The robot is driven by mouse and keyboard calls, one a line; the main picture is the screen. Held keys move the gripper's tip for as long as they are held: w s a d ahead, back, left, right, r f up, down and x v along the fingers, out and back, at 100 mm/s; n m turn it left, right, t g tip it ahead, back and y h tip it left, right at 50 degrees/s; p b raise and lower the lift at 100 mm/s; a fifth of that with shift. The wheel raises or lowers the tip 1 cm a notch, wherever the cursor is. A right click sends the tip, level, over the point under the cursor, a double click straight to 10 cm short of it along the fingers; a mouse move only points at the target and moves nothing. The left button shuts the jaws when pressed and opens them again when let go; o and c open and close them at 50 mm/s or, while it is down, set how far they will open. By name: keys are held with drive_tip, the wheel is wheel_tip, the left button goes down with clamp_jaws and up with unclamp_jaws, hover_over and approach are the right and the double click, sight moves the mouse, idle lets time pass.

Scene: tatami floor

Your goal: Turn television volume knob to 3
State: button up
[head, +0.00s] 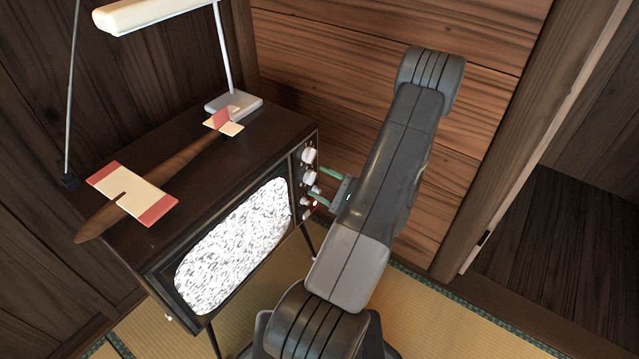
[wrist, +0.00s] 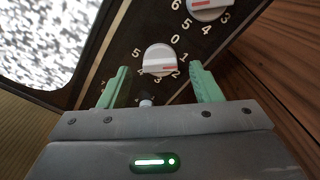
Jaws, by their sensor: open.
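The television (head: 160,262) has a lit, static-filled screen, with its control knobs in a column on the right of its front. I cannot tell exactly which number the mark points to. My gripper (wrist: 159,69) is open, its green fingers to the left and right of this knob, with gaps on both sides. In the head view my gripper (head: 322,182) is close to the knob panel. No volume label is readable.
Another numbered knob (wrist: 208,8) is above, and a small white knob (wrist: 146,103) is below, partly hidden by my gripper. A model plane (head: 140,192) and a lamp (head: 233,104) are on the television. A wooden wall (head: 330,65) is close on the right.

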drive_tip(key=shift+w+a, duration=0.4)
drive_tip(key=shift+a, duration=0.15)
drive_tip(key=c, duration=1)
